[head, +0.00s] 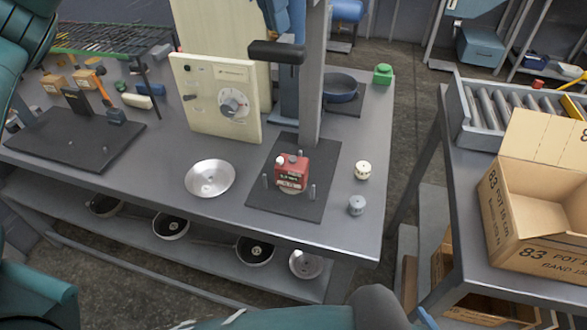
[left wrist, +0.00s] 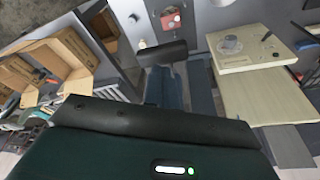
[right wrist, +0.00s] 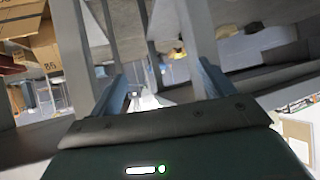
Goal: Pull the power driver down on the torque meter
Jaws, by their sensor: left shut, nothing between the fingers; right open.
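The torque meter (head: 291,172) is a small red box with a lit display on a dark mat (head: 322,170). It also shows at the top of the left wrist view (left wrist: 171,20). A grey post (head: 313,80) rises behind it, with the power driver's black handle (head: 276,50) sticking out high above the meter. My left gripper (head: 284,36) is shut and empty, its blue fingers pointing down just above the handle; I cannot tell if they touch it. In the left wrist view its fingertips (left wrist: 164,69) overlap the handle. My right gripper (right wrist: 162,82) is open and empty, low by the workbench.
A cream panel with a dial (head: 220,108) and a metal bowl (head: 210,178) are left of the meter. Two small round items (head: 362,170) stand to its right. A blue pan (head: 340,88) is behind. A second table with an open carton (head: 535,195) stands at right.

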